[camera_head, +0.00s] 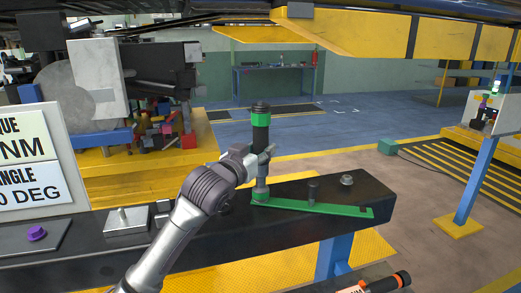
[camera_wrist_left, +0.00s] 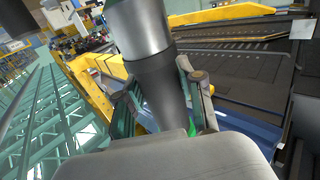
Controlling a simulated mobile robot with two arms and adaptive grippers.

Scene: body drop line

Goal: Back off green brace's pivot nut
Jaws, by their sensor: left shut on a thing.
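The green brace (camera_head: 325,208) lies flat along the top of a dark beam (camera_head: 380,195). A tool (camera_head: 261,134) with a black and green body stands upright over the brace's left end. Its lower end meets the brace there and hides the pivot nut. My left gripper (camera_head: 262,158) is shut around the tool's lower body. In the left wrist view the tool's dark and silver barrel (camera_wrist_left: 155,85) sits between the fingers, with a bit of green behind it. My right gripper is not in view.
A dark peg (camera_head: 312,191) and a nut (camera_head: 347,180) stand on the beam to the right. A steel block (camera_head: 127,221) and a purple knob (camera_head: 37,233) are at left, below a sign (camera_head: 30,160). Another orange-and-black tool (camera_head: 385,283) lies at the bottom right. Yellow structure hangs overhead.

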